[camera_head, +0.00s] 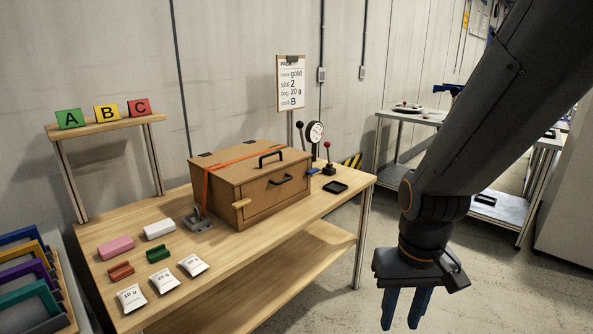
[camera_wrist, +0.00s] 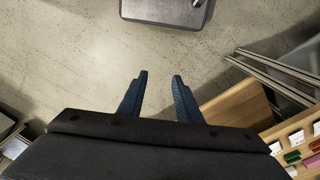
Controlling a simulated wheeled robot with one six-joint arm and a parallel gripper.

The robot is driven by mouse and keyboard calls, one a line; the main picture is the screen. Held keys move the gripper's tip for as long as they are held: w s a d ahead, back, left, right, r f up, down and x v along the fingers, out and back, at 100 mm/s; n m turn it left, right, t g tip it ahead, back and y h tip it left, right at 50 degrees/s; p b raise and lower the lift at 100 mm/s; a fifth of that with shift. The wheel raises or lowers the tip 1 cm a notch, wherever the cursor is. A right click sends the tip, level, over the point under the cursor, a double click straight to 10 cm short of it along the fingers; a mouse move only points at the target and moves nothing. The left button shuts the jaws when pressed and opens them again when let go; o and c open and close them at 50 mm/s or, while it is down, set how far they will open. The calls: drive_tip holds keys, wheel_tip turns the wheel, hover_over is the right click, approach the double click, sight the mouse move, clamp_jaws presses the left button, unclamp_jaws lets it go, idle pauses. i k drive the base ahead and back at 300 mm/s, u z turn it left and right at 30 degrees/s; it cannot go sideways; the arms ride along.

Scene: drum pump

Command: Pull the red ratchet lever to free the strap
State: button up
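An orange-red strap (camera_head: 240,158) runs over the lid of a brown wooden chest (camera_head: 262,205) on the bench. Its left end drops beside the chest to a grey ratchet base (camera_head: 198,221) on the bench top. A thin red upright piece (camera_head: 206,190) stands there; I cannot tell lever from strap at this size.
The wooden bench (camera_head: 340,195) carries pouches (camera_head: 163,280), coloured blocks and a black tray (camera_head: 335,187). A lettered shelf (camera_head: 105,125) stands behind its left end. Grey tables (camera_head: 412,118) stand at the back right. Bare floor (camera_head: 350,290) lies between bench and gripper.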

sight(327, 143)
drive_tip(key=z, duration=0.15)
drive_tip(key=i, duration=2.5)
drive_tip(key=u, duration=0.5)
